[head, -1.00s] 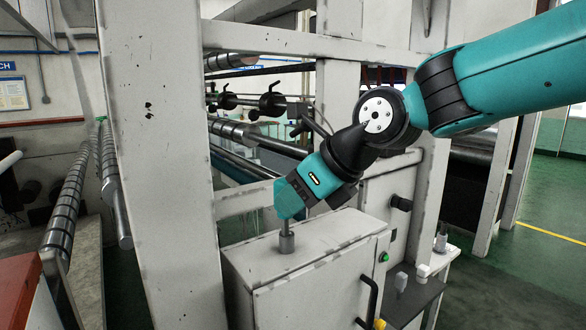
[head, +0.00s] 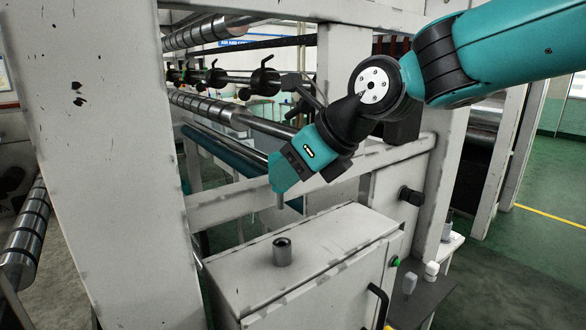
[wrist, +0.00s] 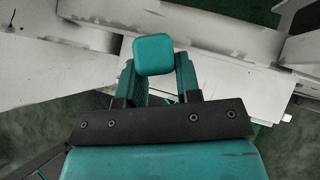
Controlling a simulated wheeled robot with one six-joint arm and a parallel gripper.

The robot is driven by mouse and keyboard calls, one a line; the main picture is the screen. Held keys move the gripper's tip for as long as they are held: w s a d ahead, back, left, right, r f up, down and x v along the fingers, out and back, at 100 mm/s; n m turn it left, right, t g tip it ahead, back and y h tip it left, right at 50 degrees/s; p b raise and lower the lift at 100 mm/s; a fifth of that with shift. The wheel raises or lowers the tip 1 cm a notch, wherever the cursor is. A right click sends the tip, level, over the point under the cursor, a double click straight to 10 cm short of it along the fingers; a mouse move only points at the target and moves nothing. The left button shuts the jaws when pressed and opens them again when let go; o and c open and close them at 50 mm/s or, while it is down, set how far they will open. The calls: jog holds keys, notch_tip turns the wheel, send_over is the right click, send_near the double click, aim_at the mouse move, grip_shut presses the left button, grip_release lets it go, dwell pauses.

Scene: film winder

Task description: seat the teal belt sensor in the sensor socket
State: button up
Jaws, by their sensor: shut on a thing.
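The teal belt sensor (wrist: 153,55) shows in the wrist view as a rounded square block between the two fingers. My gripper (head: 284,175) is shut on it. In the head view the grey stem of the sensor (head: 281,200) points down, close to upright, and its tip is free. The sensor socket (head: 282,252) is a short grey cylinder with a dark open top, standing on the white cabinet. In the head view the stem tip appears above the socket with a clear gap. The exact depth offset is hard to tell. The socket is not seen in the wrist view.
The white cabinet (head: 240,275) has a mostly bare top. A scuffed white post (head: 110,160) stands to the left and a white crossbar (head: 250,195) runs behind the sensor. Metal rollers (head: 215,108) lie farther back. Several small parts sit on a dark shelf (head: 420,300) at the right.

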jog(key=shift+r, duration=0.15)
notch_tip(320, 180, down, 5)
jog(key=b, duration=0.2)
jog(key=shift+f+b, duration=0.2)
jog(key=shift+b, duration=0.1)
jog(key=shift+p, duration=0.55)
dwell(0.7)
jog(key=shift+f, duration=0.15)
jog(key=shift+f+b, duration=0.7)
jog(key=shift+f, duration=0.65)
jog(key=shift+f+p, duration=0.15)
jog(key=shift+p, duration=0.25)
dwell(0.6)
